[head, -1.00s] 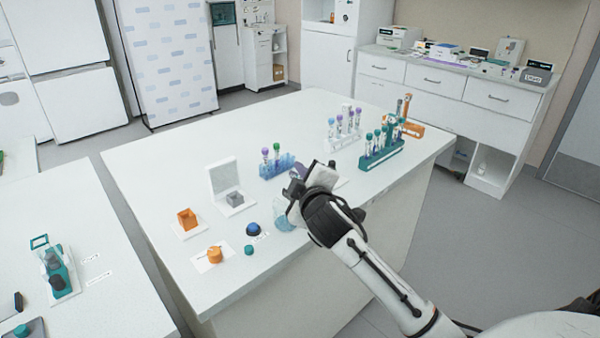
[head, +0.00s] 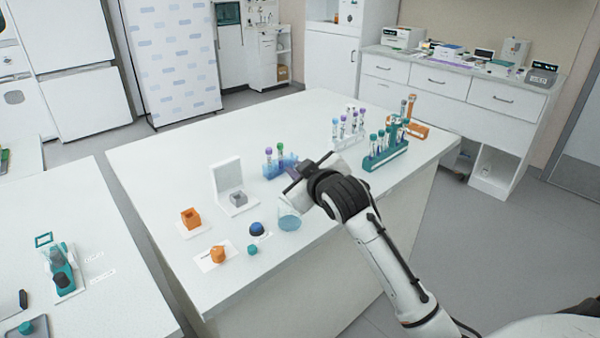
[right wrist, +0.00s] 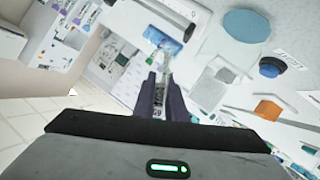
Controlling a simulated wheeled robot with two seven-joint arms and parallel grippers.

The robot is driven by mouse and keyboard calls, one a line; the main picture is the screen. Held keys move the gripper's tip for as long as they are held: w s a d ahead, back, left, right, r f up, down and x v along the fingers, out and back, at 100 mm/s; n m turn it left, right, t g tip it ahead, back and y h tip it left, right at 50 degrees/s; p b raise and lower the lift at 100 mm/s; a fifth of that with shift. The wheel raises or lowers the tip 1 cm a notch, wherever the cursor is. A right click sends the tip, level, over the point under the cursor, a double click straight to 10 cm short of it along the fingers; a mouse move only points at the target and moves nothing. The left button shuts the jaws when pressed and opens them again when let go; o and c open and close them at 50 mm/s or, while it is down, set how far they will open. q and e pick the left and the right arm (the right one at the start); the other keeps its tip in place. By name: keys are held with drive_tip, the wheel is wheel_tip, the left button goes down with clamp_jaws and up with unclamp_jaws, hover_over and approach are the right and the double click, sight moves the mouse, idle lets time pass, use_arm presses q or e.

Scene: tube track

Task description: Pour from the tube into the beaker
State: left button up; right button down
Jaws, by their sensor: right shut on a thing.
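The beaker (head: 289,219), clear with light blue liquid, stands upright on the white table. In the right wrist view the beaker (right wrist: 246,26) is at the upper right. My right gripper (head: 292,180) is above the table, behind and slightly right of the beaker, apart from it. In the right wrist view my right gripper (right wrist: 160,85) is shut on a clear tube (right wrist: 157,66), seen past the fingertips. The tube's tilt and contents are hard to make out. In the head view the tube cannot be made out. My left gripper is not in view.
A blue rack (head: 271,170) with capped tubes stands just behind the gripper. A teal tube rack (head: 385,156) and a white rack (head: 348,142) stand farther right. A blue dome (head: 256,229), a teal cap (head: 252,249) and an orange piece (head: 218,254) lie left of the beaker.

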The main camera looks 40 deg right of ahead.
drive_tip(key=shift+a+r, duration=0.1)
drive_tip(key=shift+m, duration=0.3)
drive_tip(key=shift+s+d+m+y, duration=0.15)
drive_tip(key=shift+d+m+y, duration=1.15)
drive_tip(key=shift+d+m, duration=0.25)
